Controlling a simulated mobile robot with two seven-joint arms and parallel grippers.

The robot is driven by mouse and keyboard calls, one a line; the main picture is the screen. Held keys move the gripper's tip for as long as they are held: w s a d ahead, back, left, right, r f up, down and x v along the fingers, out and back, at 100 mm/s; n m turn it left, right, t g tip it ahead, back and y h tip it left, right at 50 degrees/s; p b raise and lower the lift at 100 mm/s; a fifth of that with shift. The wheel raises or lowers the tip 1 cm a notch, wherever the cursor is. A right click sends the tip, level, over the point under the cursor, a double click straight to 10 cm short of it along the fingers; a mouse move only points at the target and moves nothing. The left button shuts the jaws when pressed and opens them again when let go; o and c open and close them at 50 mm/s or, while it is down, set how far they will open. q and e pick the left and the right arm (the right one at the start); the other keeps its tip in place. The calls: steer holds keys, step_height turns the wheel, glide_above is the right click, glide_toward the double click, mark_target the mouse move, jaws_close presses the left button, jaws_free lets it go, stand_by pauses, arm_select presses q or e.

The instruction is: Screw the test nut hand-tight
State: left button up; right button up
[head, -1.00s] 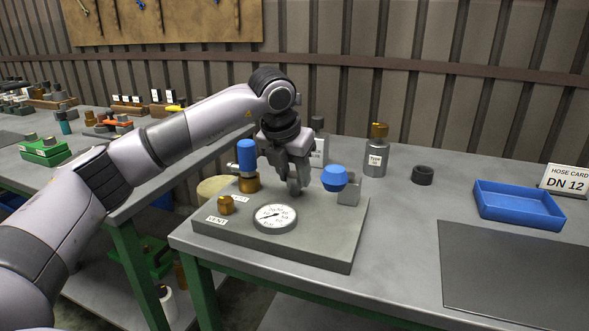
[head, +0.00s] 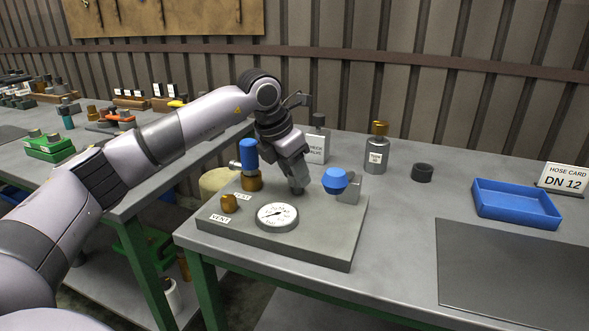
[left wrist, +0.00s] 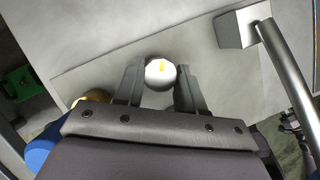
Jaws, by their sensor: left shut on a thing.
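My left gripper (head: 297,187) points down at the back middle of the grey block (head: 320,243). In the left wrist view the left gripper (left wrist: 160,85) has its two fingers on either side of a round, pale part with an orange mark, which I take to be the test nut (left wrist: 161,72). The jaws are shut on it. In the head view the fingers hide most of this part, and its thread and seating cannot be seen. My right gripper is not in view.
On the block are a round gauge (head: 277,216), a brass fitting (head: 229,203), a blue-handled valve (head: 249,157) left of the gripper and a blue knob (head: 336,180) right of it. A bottle (head: 375,152), black ring (head: 422,172) and blue tray (head: 517,203) stand right.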

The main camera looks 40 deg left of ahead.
mark_target(283, 198)
arm_select(q)
steer(key=o, duration=1)
steer(key=shift+o, duration=0.2)
steer(key=shift+r, duration=0.1)
steer(key=v, duration=0.7)
steer(key=shift+s+a+p, duration=0.1)
steer(key=shift+p, duration=0.2)
steer(key=shift+s, duration=0.1)
